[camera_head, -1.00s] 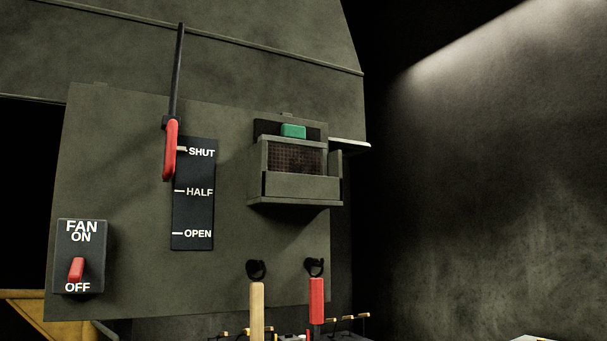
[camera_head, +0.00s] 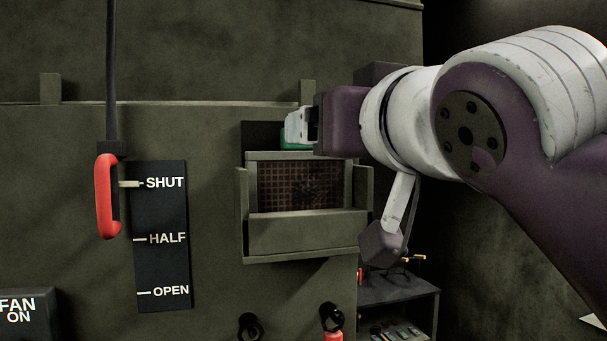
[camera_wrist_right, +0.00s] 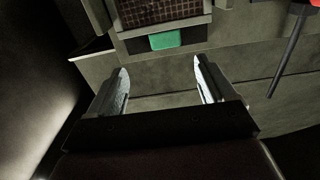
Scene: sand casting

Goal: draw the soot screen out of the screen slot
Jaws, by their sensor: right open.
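The soot screen (camera_head: 299,186), a dark mesh panel in a grey frame with a green tab (camera_head: 289,138) at its top, sits in the screen slot (camera_head: 296,235) on the grey panel. My right gripper (camera_head: 297,128) comes in from the right at the height of the green tab and partly hides it. In the right wrist view my right gripper (camera_wrist_right: 163,82) is open with nothing between its fingers. There the green tab (camera_wrist_right: 164,40) and mesh (camera_wrist_right: 160,10) lie just beyond the fingertips. My left gripper is not in view.
A red-handled lever (camera_head: 107,196) stands at SHUT on a dark scale plate (camera_head: 163,265) left of the slot. A fan switch plate (camera_head: 22,310) is at lower left. Hooks with hanging tools (camera_head: 332,318) are below the slot. A small shelf (camera_head: 400,292) stands at lower right.

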